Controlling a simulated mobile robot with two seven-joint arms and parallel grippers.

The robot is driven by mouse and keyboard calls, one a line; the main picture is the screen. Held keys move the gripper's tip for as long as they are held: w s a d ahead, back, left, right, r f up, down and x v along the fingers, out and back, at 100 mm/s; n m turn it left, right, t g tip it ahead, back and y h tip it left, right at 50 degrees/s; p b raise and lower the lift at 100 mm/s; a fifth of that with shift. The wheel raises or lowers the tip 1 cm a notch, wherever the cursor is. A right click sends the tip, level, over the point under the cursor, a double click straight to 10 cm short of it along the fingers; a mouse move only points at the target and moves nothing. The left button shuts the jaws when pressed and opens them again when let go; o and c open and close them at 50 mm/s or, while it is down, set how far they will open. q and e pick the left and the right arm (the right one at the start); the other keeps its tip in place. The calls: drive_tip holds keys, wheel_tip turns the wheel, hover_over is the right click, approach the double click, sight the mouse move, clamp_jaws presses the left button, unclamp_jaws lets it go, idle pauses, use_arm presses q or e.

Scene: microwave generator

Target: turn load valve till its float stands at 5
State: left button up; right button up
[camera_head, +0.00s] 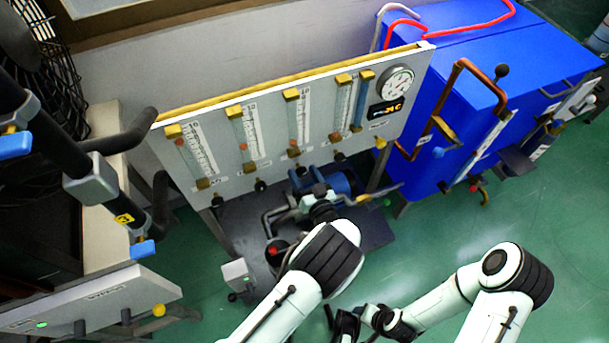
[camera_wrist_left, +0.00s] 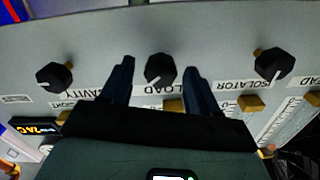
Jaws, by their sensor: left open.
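The load valve (camera_wrist_left: 160,69) is a black knob with a white pointer line, beside an upside-down LOAD label in the left wrist view. My left gripper (camera_wrist_left: 158,76) is open, with one dark finger on each side of this knob; contact cannot be told. In the head view, the load flow tube (camera_head: 297,115) is the third from the left on the grey panel. Its small orange float seems low on the scale, but its reading is too small to tell. My left gripper (camera_head: 314,192) is below this tube, partly hidden by its arm. My right gripper (camera_head: 346,324) is low in view, its fingers unclear.
The cavity knob (camera_wrist_left: 54,76) and isolator knob (camera_wrist_left: 273,64) flank the load knob. A round gauge (camera_head: 397,83) sits at the panel's upper right. A blue cabinet (camera_head: 465,75) stands right of the panel. Green floor (camera_head: 420,225) is open in front of it.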

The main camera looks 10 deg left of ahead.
use_arm(q)
drive_tip(key=c, duration=1.1)
drive_tip(key=shift+o, duration=0.3)
drive_tip(key=shift+n, duration=0.3)
drive_tip(key=n, duration=0.4)
drive_tip(key=shift+a+f+b, duration=0.1)
drive_tip(key=shift+b, duration=0.3)
drive_tip(key=shift+s+n+b, duration=0.15)
drive_tip(key=shift+n+b, duration=0.4)
drive_tip(key=shift+n, duration=1.95)
use_arm(e)
drive_tip(key=shift+w+d+f+t, duration=0.2)
drive_tip(key=shift+w+d+f, duration=0.15)
drive_tip(key=shift+w+f, duration=0.3)
drive_tip(key=shift+w+d+f+t, duration=0.2)
drive_tip(key=shift+w+d+f, duration=0.2)
drive_tip(key=shift+w, duration=0.4)
use_arm(q)
drive_tip(key=o, duration=1)
